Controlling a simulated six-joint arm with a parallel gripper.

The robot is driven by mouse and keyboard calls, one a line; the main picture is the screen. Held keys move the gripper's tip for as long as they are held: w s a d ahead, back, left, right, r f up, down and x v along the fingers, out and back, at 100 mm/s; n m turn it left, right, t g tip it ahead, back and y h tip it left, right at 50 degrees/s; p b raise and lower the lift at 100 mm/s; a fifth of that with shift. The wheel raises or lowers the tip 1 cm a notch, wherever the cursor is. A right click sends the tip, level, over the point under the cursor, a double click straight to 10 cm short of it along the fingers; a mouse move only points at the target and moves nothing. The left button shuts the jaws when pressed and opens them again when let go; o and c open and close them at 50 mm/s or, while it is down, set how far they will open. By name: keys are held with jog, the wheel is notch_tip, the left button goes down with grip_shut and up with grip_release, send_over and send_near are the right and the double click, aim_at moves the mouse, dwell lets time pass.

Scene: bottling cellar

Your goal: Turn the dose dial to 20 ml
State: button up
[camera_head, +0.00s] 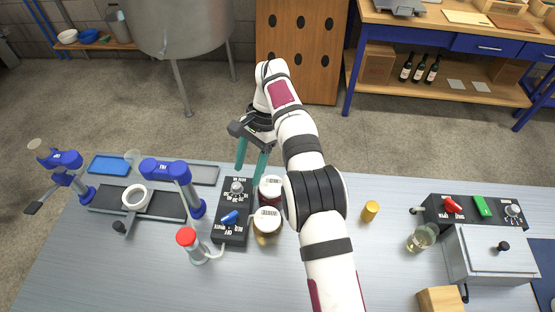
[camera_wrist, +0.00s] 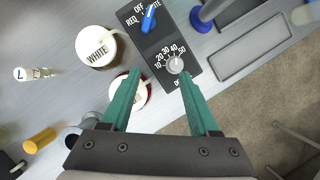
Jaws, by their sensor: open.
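The dose dial (camera_wrist: 175,65) is a small light-grey round knob on a black control box (camera_wrist: 150,42), with numbers from 10 to 50 printed around it. I cannot make out clearly which number its mark points to. In the head view, the dial (camera_head: 237,187) is on the far end of the control box (camera_head: 231,236). My gripper (camera_wrist: 161,76) has two green fingers, spread open and empty. In the wrist view the dial shows between the fingertips, nearer the right one. In the head view my gripper (camera_head: 251,170) hangs just beyond the dial; no contact is visible.
A blue selector knob (camera_wrist: 149,18) with OFF, RED and WHITE labels is on the same box. A white-lidded jar (camera_wrist: 97,47) and a red-filled jar (camera_wrist: 142,104) stand close beside it.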

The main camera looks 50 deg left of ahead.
jog(key=w+d+r, duration=0.5)
jog(key=d, duration=0.1)
jog(key=shift+w+d, duration=0.15)
jog(key=shift+w, duration=0.1)
jog(key=s+a+t, duration=0.1)
jog(key=s+t, duration=0.1)
jog(key=s+a+n+t, duration=0.1)
jog(key=s+t, duration=0.1)
jog(key=s, duration=0.1)
jog(key=s+a+r+t, duration=0.1)
jog(key=s, duration=0.2)
jog(key=shift+a+r+t, duration=0.1)
jog(key=shift+t, duration=0.3)
jog(key=s+a+r+n+t+y, duration=0.2)
jog(key=s+a+t, duration=0.1)
jog(key=s, duration=0.3)
send_near(236, 186)
jog(key=x, duration=0.8)
jog(key=shift+c, duration=0.3)
grip_shut()
